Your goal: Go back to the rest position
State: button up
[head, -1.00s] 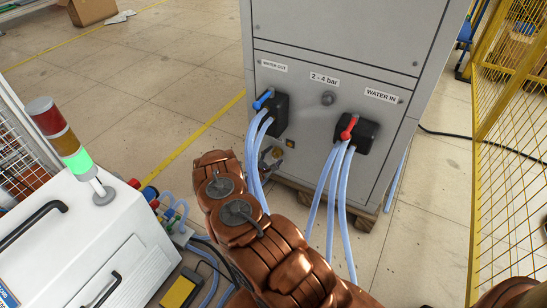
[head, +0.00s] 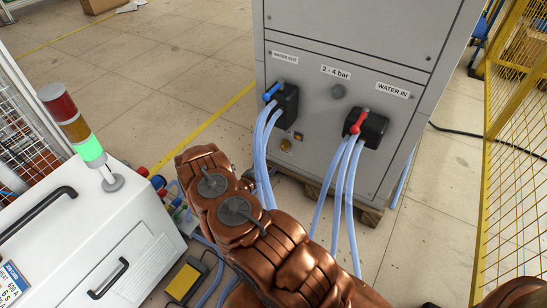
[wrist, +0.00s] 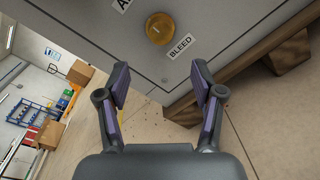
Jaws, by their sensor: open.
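My gripper (wrist: 160,92) shows in the wrist view, its two fingers apart with nothing between them. It points at the lower part of the grey cabinet (wrist: 215,25), where a round yellow-brown knob (wrist: 160,28) sits above a BLEED label (wrist: 180,48). A gap of unclear depth separates the fingers from the cabinet. In the head view my copper-coloured arm reaches forward and hides the gripper. The cabinet (head: 350,40) stands ahead with a blue valve handle (head: 271,92) at WATER OUT and a red valve handle (head: 359,122) at WATER IN.
Pale blue hoses (head: 347,190) hang from both valves close to my arm. A white machine (head: 95,230) with a signal tower (head: 75,125) lit green stands at the left. A yellow mesh fence (head: 515,170) bounds the right. Open floor (head: 170,80) lies at the back left.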

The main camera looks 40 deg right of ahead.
jog(key=shift+v, duration=0.8)
